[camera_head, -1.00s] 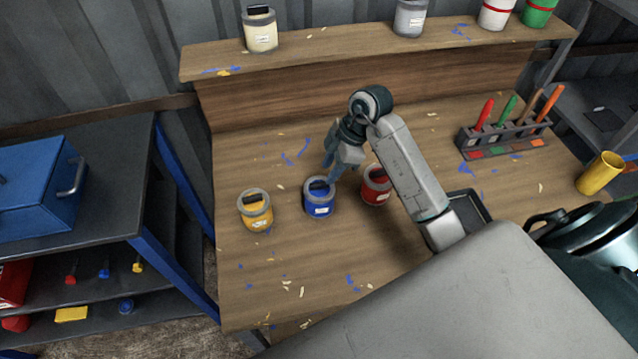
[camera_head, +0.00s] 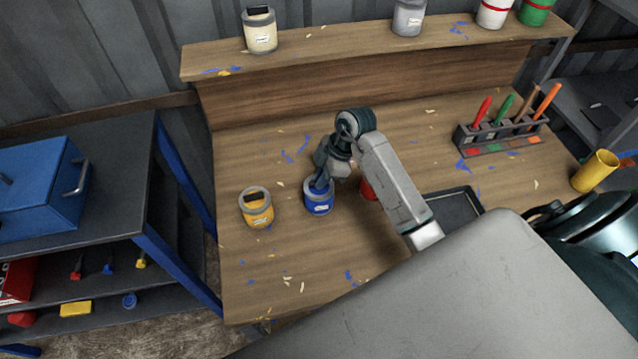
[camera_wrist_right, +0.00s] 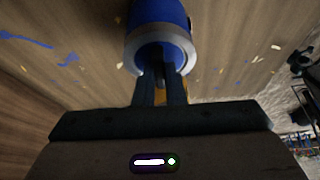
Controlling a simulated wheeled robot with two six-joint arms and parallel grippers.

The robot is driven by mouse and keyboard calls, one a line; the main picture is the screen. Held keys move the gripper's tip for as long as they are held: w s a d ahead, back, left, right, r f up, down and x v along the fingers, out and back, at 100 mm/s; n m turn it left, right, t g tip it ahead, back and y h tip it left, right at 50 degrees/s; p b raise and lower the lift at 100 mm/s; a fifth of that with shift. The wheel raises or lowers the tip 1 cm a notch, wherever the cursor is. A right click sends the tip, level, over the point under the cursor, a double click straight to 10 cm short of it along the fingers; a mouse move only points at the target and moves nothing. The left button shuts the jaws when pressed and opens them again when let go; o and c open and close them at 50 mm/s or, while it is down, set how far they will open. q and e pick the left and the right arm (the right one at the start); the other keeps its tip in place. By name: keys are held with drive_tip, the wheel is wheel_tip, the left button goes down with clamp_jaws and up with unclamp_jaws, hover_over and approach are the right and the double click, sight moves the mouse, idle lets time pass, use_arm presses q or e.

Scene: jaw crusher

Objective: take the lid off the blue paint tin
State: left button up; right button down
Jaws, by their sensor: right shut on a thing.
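The blue paint tin (camera_head: 319,204) stands upright on the wooden bench, between the yellow tin and the mostly hidden red tin. Its lid (camera_head: 313,188) is at its top, partly covered by my right gripper (camera_head: 321,181). My right gripper is shut on the lid's grip, with its fingers at the tin's top. In the right wrist view, the fingers (camera_wrist_right: 159,82) reach the grey-rimmed top of the blue tin (camera_wrist_right: 158,14). The grip itself is hidden between the fingers. I see no gap between lid and tin. My left gripper is not in view.
A yellow tin (camera_head: 257,212) stands just left of the blue tin. A red tin (camera_head: 368,189) is close on the right, behind my right arm. A dark tray (camera_head: 474,199), a brush rack (camera_head: 510,137) and a yellow cup (camera_head: 597,171) are farther right. The front left bench is clear.

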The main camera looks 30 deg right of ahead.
sight(314, 181)
drive_tip(key=shift+r+b, duration=0.4)
drive_tip(key=shift+r, duration=0.1)
wheel_tip(314, 181, up, 2)
drive_tip(key=shift+r+b, duration=0.2)
drive_tip(key=shift+b, duration=0.55)
drive_tip(key=s+d+b, duration=0.2)
drive_tip(key=s+d, duration=0.2)
drive_tip(key=s, duration=0.2)
drive_tip(key=s+d+r+b, duration=0.1)
drive_tip(key=s+d, duration=0.3)
drive_tip(key=s, duration=0.3)
drive_tip(key=shift+s+r+b, duration=0.25)
drive_tip(key=shift+s+b, duration=0.05)
drive_tip(key=shift+b, duration=0.1)
